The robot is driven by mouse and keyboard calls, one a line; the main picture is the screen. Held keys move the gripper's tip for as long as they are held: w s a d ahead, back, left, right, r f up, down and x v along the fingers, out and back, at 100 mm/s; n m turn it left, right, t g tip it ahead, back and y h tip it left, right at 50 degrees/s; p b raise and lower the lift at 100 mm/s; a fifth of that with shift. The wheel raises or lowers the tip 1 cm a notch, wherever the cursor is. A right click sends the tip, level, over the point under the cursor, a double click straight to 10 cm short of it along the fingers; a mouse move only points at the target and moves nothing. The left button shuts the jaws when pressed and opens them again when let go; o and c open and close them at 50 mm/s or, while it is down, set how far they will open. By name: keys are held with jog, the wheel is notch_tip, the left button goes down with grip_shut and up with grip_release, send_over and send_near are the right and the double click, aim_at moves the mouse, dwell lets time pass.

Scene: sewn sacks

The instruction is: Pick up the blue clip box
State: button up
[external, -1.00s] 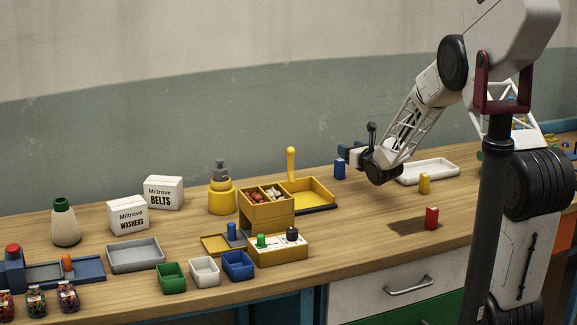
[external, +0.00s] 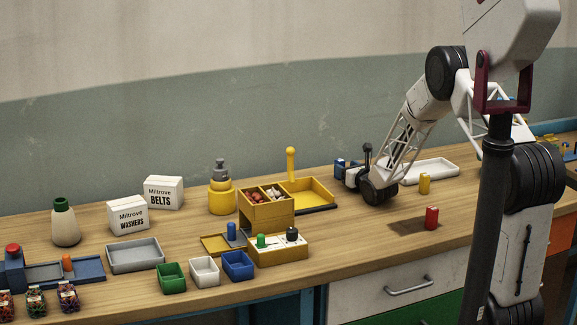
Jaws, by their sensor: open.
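The blue clip box (external: 339,168), as I take it, is a small upright blue block standing on the wooden bench at the back, right of the yellow tray. My gripper (external: 346,166) is low over the bench, its open jaws pointing left at the box. The fingers partly cover the box. I cannot tell whether they touch it or how far they are around it.
A yellow block (external: 424,183) and a red block (external: 431,218) stand to the right on the wooden bench (external: 350,235). A white tray (external: 430,172) lies behind my arm. A yellow tray (external: 312,190) with an upright yellow handle (external: 291,163) is left of the box.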

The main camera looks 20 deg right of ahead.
jog(key=shift+w+a, duration=0.2)
jog(key=shift+w, duration=1.25)
jog(key=shift+w+a, duration=0.15)
jog(key=shift+w, duration=1.3)
jog(key=shift+c, duration=0.3)
jog(key=c, duration=0.9)
jog(key=shift+r, duration=0.1)
jog(key=shift+c, duration=0.2)
jog(key=shift+r, duration=0.75)
notch_tip(320, 180, up, 2)
jog(key=shift+s, duration=0.15)
jog(key=s+r, duration=0.1)
jog(key=s, duration=1.4)
jog(key=shift+s+a+r, duration=0.15)
jog(key=shift+s+a, duration=0.2)
jog(key=shift+a, duration=0.1)
